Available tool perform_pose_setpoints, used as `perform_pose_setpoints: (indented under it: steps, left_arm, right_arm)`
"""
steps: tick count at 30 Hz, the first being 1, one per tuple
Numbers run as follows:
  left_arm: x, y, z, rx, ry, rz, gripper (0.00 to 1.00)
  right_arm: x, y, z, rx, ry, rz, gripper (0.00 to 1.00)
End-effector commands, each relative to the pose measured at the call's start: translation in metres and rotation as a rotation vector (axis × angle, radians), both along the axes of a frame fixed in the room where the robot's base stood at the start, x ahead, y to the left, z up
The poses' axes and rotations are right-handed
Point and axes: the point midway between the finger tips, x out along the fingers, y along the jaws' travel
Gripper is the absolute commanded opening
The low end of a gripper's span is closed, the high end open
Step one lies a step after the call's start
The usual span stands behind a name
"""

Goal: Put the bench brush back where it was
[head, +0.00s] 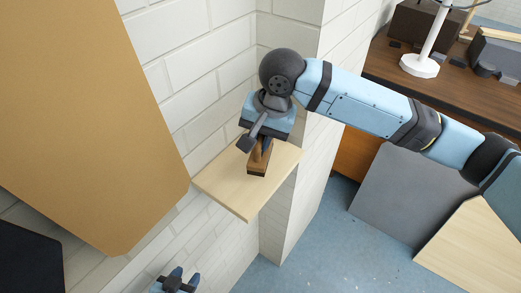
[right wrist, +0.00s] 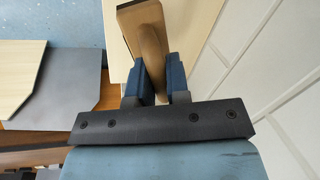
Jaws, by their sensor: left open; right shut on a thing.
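The bench brush (head: 258,167) has a brown wooden body. It is at the small pale wooden shelf (head: 225,192) on the white brick wall; I cannot tell whether it rests on the shelf or is held just above it. My right gripper (head: 262,152) reaches down from above and is shut on the brush. In the right wrist view the brush's wooden handle (right wrist: 142,25) is between the blue fingers of the same gripper (right wrist: 157,78), and its bristles are not clearly seen. My left gripper (head: 178,281) is low at the bottom edge, open and empty, below the shelf.
A large tan panel (head: 85,110) fills the left. The white brick wall (head: 195,65) runs behind the shelf and has a projecting corner to its right. A dark wooden desk (head: 390,65) with a white lamp stand (head: 420,65) stands at the upper right. The shelf's front left part is bare.

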Motion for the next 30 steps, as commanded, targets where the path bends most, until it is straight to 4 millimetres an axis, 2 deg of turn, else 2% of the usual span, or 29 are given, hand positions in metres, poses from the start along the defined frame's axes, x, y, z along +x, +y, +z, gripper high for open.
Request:
perform_pose_setpoints:
  steps: [4, 10, 20, 21, 24, 30]
  left_arm:
    - [0.000, 0.000, 0.002, -0.001, -0.002, 0.000, 0.43]
    - [0.001, 0.000, 0.004, 0.000, -0.003, 0.001, 0.43]
    - [0.000, 0.001, 0.004, 0.000, -0.001, 0.001, 0.43]
    - [0.000, 0.001, 0.004, 0.001, 0.000, 0.001, 0.43]
    - [0.000, 0.001, 0.003, 0.001, 0.001, 0.001, 0.43]
    - [-0.001, 0.001, 0.002, 0.001, 0.002, 0.001, 0.43]
  right_arm:
    - [0.000, 0.000, -0.011, -0.001, 0.001, -0.001, 0.00]
    - [0.000, 0.000, -0.040, 0.000, 0.001, -0.001, 0.00]
    - [0.000, 0.000, -0.044, 0.000, 0.000, 0.000, 0.00]
    - [0.000, 0.000, -0.045, 0.000, 0.000, 0.000, 0.21]
    - [0.000, 0.000, -0.045, 0.000, 0.000, 0.000, 0.42]
    - [0.000, 0.000, -0.045, 0.000, 0.000, 0.000, 0.42]
